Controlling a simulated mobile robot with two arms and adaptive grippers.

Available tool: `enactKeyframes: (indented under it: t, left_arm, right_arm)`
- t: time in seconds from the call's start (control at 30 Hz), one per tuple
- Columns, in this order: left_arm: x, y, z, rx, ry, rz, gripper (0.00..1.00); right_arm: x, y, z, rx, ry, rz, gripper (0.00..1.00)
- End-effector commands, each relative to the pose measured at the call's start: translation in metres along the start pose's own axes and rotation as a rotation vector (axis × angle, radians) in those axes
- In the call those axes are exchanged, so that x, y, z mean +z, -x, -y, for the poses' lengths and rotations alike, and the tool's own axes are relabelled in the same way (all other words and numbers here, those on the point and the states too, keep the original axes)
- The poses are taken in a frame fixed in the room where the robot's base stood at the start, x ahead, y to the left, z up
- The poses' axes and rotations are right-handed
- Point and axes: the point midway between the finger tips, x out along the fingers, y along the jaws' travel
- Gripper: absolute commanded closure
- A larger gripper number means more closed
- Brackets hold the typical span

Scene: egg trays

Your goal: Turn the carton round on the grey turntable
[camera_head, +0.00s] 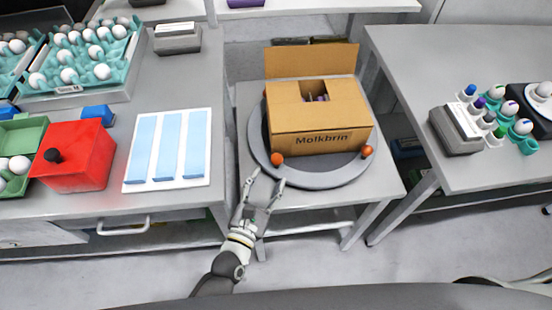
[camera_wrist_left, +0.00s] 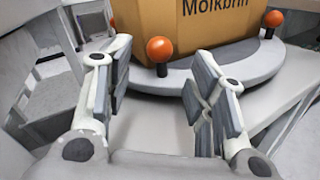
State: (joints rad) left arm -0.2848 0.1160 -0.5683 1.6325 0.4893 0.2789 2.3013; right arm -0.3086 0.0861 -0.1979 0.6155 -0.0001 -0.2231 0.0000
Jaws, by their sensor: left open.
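The open brown carton (camera_head: 290,131) marked "Molkbrin" stands on the grey turntable (camera_head: 318,179), with its back flap raised. Two orange knobs stand on the turntable's near rim, the left knob (camera_head: 277,159) and the right knob (camera_head: 367,151). My left gripper (camera_head: 267,178) is open and empty at the near left edge of the turntable, just short of the left knob. In the left wrist view the left knob (camera_wrist_left: 160,49) shows beyond and between the spread fingers (camera_wrist_left: 160,85), apart from them. The carton (camera_wrist_left: 220,22) stands behind it. My right gripper is not in view.
The turntable sits on a small grey table (camera_head: 384,187) between two benches. The left bench holds egg trays (camera_head: 85,92), a red box (camera_head: 75,156) and a white board with blue strips (camera_head: 167,150). The right bench holds a label block (camera_head: 455,130) and colored cups.

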Motion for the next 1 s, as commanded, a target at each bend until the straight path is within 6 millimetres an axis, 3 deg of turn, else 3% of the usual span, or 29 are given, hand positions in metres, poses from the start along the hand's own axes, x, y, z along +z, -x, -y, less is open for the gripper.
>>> enactKeyframes:
  t: [0.13,0.3,0.5,0.73,1.0]
  left_arm:
    - [0.002,-0.031,-0.001,0.002,0.000,0.003,0.50]
    - [0.001,-0.053,0.000,0.000,-0.001,0.001,0.50]
    - [0.000,-0.064,0.000,-0.001,-0.002,-0.001,0.50]
    - [0.000,-0.064,0.000,-0.001,-0.002,-0.001,0.50]
    - [0.000,-0.064,0.000,-0.001,-0.002,0.000,0.84]
  right_arm:
    - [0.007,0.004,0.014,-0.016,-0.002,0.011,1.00]
    - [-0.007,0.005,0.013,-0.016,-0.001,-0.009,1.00]
    - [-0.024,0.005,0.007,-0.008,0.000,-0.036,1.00]
    - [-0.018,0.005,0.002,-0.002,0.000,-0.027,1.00]
    - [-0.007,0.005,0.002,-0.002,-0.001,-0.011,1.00]
